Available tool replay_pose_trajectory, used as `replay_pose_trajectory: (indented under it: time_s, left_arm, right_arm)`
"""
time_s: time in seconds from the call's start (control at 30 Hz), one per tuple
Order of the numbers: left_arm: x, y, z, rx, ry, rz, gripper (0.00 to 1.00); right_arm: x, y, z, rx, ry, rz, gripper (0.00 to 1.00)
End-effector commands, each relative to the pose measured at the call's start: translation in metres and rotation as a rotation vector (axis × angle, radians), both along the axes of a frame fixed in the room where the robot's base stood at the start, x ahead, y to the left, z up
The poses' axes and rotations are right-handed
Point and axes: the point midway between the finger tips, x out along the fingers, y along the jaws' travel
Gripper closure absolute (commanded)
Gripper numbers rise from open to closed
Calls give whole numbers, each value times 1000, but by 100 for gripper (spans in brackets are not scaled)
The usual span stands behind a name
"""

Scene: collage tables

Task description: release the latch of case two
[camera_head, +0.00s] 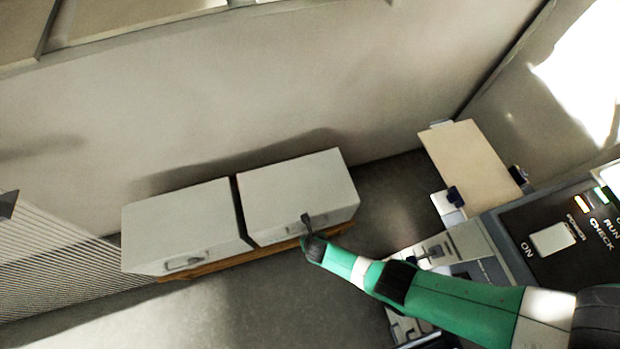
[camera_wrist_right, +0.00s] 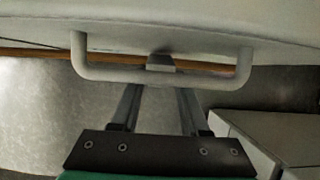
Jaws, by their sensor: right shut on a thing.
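Two pale grey cases stand side by side, the left case (camera_head: 185,225) and the right case (camera_head: 298,190). I see no number on either. My right gripper (camera_head: 308,220) is at the front of the right case, by its handle. In the right wrist view, the fingers of my right gripper (camera_wrist_right: 159,88) reach up to the handle bar (camera_wrist_right: 105,75), which hides their tips. A small grey latch (camera_wrist_right: 161,62) shows just behind the bar, between the lines of the fingers. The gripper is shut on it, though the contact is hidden. My left gripper is not in view.
The cases rest on a wooden base (camera_head: 265,252) against a pale wall (camera_head: 250,90). A control panel (camera_head: 550,240) and a beige board (camera_head: 468,165) stand to the right. The floor in front of the cases is clear. A dark piece at the left edge is unclear.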

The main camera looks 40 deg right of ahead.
Motion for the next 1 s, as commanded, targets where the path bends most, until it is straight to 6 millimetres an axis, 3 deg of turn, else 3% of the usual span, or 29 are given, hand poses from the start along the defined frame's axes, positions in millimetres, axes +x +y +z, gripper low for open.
replay_pose_trajectory:
  time_s: [0.57, 1.0]
  left_arm:
    - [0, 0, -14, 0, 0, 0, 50]
    - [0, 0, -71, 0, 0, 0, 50]
  right_arm:
    - [-10, 5, -10, -59, -113, 6, 100]
    - [-26, 14, -31, -202, -399, 8, 100]
